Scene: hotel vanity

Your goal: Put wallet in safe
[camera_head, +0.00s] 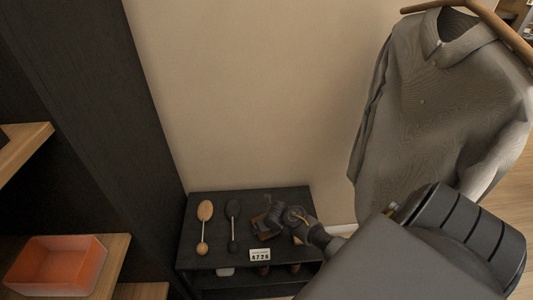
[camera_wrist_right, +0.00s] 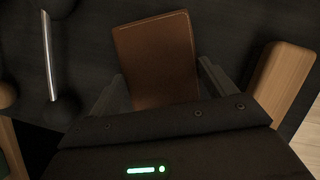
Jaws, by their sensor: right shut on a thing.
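The brown leather wallet (camera_wrist_right: 155,60) stands out in the right wrist view, between the two fingers of my right gripper (camera_wrist_right: 165,88). The gripper is shut on it, with the far part of the wallet sticking out beyond the fingertips. In the head view my right gripper (camera_head: 266,220) is low over the black bench (camera_head: 220,250), and the wallet there is mostly hidden and too dark to make out. I cannot make out a safe in either view. My left gripper is not in view.
Two shoe-tree-like items, one wooden (camera_head: 205,212) and one black (camera_head: 233,209), lie on the bench's left. A small "A726" sign (camera_head: 260,254) is at its front. A grey shirt (camera_head: 430,100) hangs at right. An orange tray (camera_head: 58,264) sits on a wooden shelf at left.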

